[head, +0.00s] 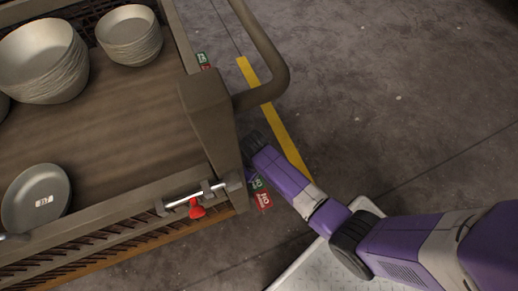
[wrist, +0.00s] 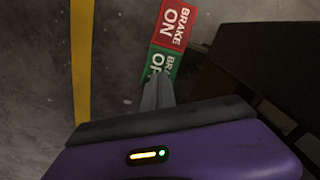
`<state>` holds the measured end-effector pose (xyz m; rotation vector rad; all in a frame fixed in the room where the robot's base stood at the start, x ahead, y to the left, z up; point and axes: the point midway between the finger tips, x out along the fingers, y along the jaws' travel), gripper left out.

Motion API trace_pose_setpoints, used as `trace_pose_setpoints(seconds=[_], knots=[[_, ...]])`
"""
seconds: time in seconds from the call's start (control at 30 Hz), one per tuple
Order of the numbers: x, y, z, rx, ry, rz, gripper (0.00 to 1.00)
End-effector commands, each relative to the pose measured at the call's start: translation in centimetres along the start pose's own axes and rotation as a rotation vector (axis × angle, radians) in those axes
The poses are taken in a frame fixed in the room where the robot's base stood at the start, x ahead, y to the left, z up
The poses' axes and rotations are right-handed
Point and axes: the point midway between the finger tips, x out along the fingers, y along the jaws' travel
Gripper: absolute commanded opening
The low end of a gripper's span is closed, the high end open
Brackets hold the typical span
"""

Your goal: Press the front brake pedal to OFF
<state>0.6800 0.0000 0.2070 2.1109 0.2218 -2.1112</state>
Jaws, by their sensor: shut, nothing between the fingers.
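The nearer brake pedal (head: 262,195) is low at the cart's right-hand corner, with a green part and a red part. In the wrist view its red BRAKE ON part (wrist: 172,24) is at the top and its green BRAKE OFF part (wrist: 160,62) is below. My gripper (wrist: 157,92) is shut and empty, with its grey fingertips overlapping the lower edge of the green part. I cannot tell whether they touch it. In the head view the fingers are not clear beside the cart corner. A second green and red pedal (head: 204,61) is farther along the cart.
The brown cart (head: 120,118) carries stacked bowls (head: 42,60) and (head: 130,35) and a plate-like bowl (head: 36,198). A latch with a red knob (head: 196,209) is on its near side. A handle bar (head: 281,75) juts over the floor. A yellow line (head: 285,135) crosses open floor.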

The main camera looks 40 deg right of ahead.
Motion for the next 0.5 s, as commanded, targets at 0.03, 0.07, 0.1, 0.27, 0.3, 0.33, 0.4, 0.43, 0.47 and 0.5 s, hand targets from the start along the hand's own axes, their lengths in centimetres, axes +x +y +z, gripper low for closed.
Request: trace_pose_setpoints(seconds=[0.03,0.07,0.1,0.27,0.3,0.33,0.4,0.43,0.47,0.5], knots=[[0.12,0.0,-0.01,0.0,0.0,0.0,0.0],[0.16,0.0,-0.01,0.0,0.0,0.0,0.0],[0.22,0.0,-0.01,0.0,0.0,0.0,0.0],[0.43,0.0,-0.02,0.0,0.0,0.0,0.0],[0.48,0.0,-0.02,0.0,0.0,0.0,0.0],[0.52,0.0,-0.02,0.0,0.0,0.0,0.0],[0.62,0.0,-0.02,0.0,0.0,0.0,0.0],[0.66,0.0,-0.02,0.0,0.0,0.0,0.0],[0.7,0.0,-0.03,0.0,0.0,0.0,0.0],[0.76,0.0,-0.03,0.0,0.0,0.0,0.0]])
